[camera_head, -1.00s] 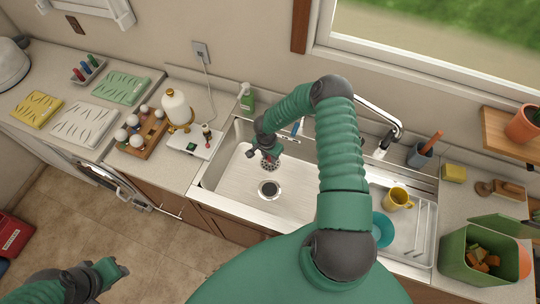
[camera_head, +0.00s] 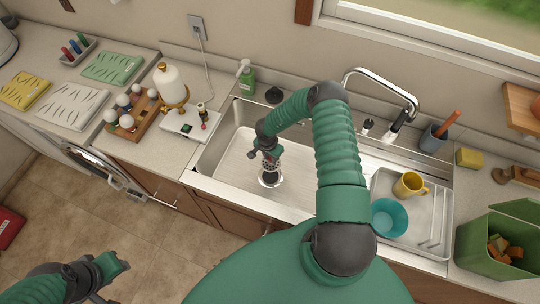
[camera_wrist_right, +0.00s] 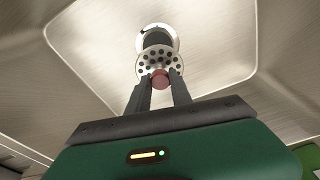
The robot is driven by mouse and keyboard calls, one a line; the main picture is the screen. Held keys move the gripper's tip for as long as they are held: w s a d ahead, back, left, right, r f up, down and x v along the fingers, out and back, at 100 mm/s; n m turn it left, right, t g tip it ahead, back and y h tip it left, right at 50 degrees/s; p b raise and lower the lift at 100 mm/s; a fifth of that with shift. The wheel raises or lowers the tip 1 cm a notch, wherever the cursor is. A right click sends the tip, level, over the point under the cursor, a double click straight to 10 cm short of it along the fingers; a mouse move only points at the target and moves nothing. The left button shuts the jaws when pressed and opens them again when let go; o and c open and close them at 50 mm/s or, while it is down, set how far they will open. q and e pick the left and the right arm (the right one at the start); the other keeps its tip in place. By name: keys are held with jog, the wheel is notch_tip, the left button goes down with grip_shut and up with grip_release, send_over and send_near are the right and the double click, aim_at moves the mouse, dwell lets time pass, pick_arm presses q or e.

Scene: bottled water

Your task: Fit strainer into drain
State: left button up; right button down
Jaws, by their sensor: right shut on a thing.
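The strainer (camera_wrist_right: 151,63) is a round metal disc with holes and a red knob (camera_wrist_right: 160,79). My right gripper (camera_wrist_right: 160,88) is shut on the knob, with the disc beyond the fingertips. The drain (camera_wrist_right: 158,33) is a dark hole with a bright rim just past the disc, which hides part of it. In the head view my right gripper (camera_head: 267,155) is over the sink (camera_head: 235,160), and the strainer shows just above the drain (camera_head: 271,182). I cannot tell whether the strainer touches the rim. My left gripper (camera_head: 110,277) is at the lower left, away from the sink; its jaws are unclear.
The faucet (camera_head: 385,85) stands behind the sink. A drying tray (camera_head: 425,215) with a yellow mug (camera_head: 409,185) and a teal bowl (camera_head: 388,217) is at the right. A soap bottle (camera_head: 246,78) stands at the back left. The left of the basin is clear.

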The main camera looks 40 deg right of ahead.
notch_tip(320, 180, down, 11)
jog(key=b, duration=0.8)
jog(key=shift+a, duration=0.1)
jog(key=shift+r, duration=0.1)
jog(key=shift+s+f+b, duration=0.1)
jog(key=shift+f+b, duration=1.2)
dwell(0.5)
jog(key=c, duration=1.1)
grip_release()
